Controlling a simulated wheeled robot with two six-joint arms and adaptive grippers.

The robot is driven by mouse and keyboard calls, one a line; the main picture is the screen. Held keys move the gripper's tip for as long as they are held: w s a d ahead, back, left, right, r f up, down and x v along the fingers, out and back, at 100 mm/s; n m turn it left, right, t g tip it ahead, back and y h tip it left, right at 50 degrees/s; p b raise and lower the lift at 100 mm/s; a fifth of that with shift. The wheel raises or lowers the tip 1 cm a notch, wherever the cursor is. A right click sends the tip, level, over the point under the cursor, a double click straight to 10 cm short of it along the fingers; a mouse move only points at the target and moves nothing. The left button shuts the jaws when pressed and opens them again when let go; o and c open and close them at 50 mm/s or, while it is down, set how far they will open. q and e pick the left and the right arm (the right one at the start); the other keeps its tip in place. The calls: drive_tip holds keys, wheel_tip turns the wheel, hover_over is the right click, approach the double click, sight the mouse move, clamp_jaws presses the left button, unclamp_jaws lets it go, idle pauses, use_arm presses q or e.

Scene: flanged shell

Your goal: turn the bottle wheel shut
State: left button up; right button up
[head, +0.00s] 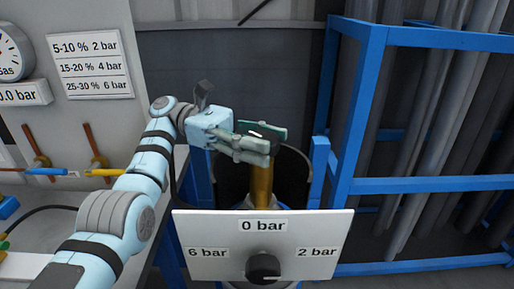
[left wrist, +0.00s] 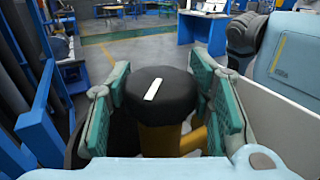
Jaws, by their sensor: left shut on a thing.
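The bottle wheel (left wrist: 167,92) is a black round knob with a white bar mark on top, in the middle of the left wrist view. It sits on a brass-coloured valve body (left wrist: 162,140), which also shows in the head view (head: 261,185). My left gripper (head: 262,143) is at the wheel from above the bottle, with its green-padded fingers on either side, shut on it. In the head view the fingers hide most of the wheel. In the left wrist view the white bar slants up to the right. My right gripper is in neither view.
A white panel (head: 207,228) marked 0, 2 and 6 bar, with a black knob (head: 263,268), stands in front of the bottle. A blue frame (head: 352,135) with grey cylinders is at right. A gauge panel (head: 85,25) is at left.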

use_arm(q)
drive_tip(key=o, duration=1.2)
drive_tip(key=shift+s+d, duration=0.1)
drive_tip(key=shift+d, duration=0.05)
